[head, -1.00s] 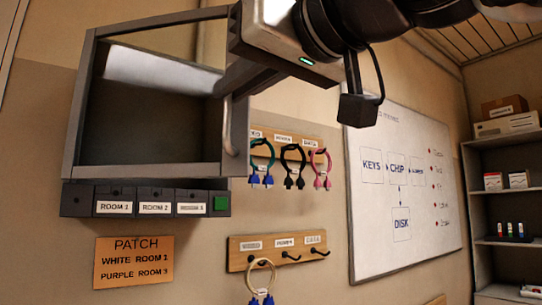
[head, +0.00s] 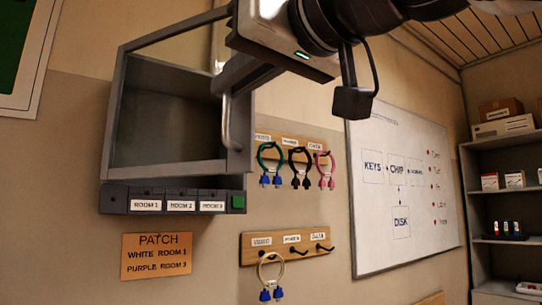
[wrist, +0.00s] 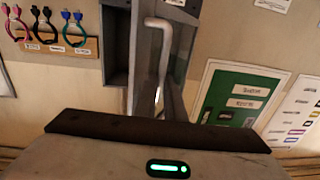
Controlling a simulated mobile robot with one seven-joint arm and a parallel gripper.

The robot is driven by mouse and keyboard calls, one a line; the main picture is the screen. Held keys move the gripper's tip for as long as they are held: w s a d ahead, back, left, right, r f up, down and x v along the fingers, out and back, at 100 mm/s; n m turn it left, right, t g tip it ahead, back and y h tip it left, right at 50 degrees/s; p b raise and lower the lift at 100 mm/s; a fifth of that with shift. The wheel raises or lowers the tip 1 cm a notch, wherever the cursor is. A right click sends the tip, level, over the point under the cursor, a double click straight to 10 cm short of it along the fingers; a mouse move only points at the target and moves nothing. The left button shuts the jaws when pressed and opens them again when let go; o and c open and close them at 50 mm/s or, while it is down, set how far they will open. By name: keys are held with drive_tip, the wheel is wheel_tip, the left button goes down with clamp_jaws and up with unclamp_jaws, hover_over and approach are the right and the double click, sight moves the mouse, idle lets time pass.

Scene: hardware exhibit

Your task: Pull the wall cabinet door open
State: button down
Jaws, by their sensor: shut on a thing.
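The wall cabinet (head: 112,120) is a grey box frame with a dark interior, mounted on the beige wall. Its bar handle (head: 226,128) stands upright at the right side; it also shows in the wrist view (wrist: 162,45), running down behind my gripper's body. My gripper (head: 222,90) reaches in from the upper right and is shut on the upper part of the handle. In the wrist view the fingertips are hidden behind the gripper's housing. The door's frame (wrist: 176,95) shows slanting beside the handle. I cannot tell exactly how far the door stands from the cabinet.
A dark strip with room labels (head: 165,206) sits under the cabinet. An orange patch sign (head: 156,257) is below. Hook boards with cable loops (head: 290,142) are to the right, then a whiteboard (head: 405,225) and a shelf (head: 505,270). A green board (wrist: 238,100) hangs nearby.

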drive_tip(key=shift+a+r, duration=0.1)
drive_tip(key=shift+a, duration=0.2)
drive_tip(key=c, duration=2.3)
unclamp_jaws()
drive_tip(key=o, duration=0.5)
drive_tip(key=shift+w+a, duration=0.2)
drive_tip(key=shift+a, duration=0.3)
drive_tip(key=shift+c, duration=0.2)
drive_tip(key=v, duration=1.8)
drive_tip(key=shift+w+d, duration=0.1)
drive_tip(key=shift+w, duration=0.05)
drive_tip(key=shift+c, duration=0.3)
